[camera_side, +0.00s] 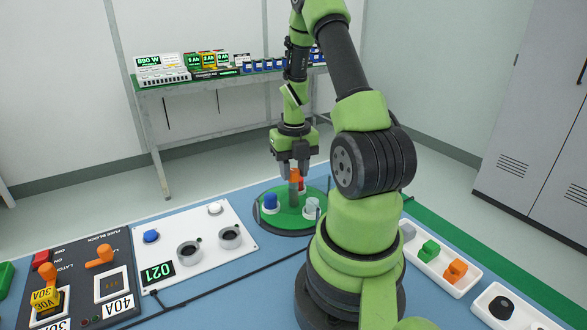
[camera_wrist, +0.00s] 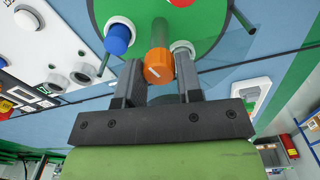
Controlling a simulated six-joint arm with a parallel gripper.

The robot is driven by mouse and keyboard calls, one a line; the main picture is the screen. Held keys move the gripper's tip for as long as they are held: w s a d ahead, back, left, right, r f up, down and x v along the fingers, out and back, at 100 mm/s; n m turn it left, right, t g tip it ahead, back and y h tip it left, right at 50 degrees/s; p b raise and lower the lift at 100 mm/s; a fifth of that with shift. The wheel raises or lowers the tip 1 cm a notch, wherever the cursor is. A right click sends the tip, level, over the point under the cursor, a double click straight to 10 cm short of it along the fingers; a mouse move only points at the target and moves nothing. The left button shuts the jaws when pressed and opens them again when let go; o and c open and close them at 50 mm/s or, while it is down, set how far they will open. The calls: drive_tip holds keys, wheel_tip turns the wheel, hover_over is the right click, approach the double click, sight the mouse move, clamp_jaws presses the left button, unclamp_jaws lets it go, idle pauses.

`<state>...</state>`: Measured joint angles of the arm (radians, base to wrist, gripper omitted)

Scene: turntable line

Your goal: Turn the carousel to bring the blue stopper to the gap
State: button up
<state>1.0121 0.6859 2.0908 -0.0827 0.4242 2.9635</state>
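The round green carousel (camera_side: 285,222) stands on the blue table, and its disc (camera_wrist: 215,22) also shows in the wrist view. The blue stopper (camera_side: 270,202) is at its left side; it also shows in the wrist view (camera_wrist: 119,38). A post with an orange knob (camera_wrist: 158,68) rises from the carousel's middle. My gripper (camera_side: 294,174) points down over the post. Its fingers (camera_wrist: 158,82) are apart, one on each side of the orange knob; contact with it is not clear. I cannot make out the gap.
A pale grey stopper (camera_side: 311,207) and a partly hidden red stopper (camera_side: 301,184) are also on the carousel. A white panel (camera_side: 205,270) with round sockets lies left, a dark fuse block (camera_side: 75,285) beyond it. A white tray (camera_side: 440,262) with coloured pieces lies right.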

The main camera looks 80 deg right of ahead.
drive_tip(key=o, duration=0.4)
drive_tip(key=shift+c, duration=0.2)
drive_tip(key=shift+r, duration=0.1)
wheel_tip(320, 180, up, 10)
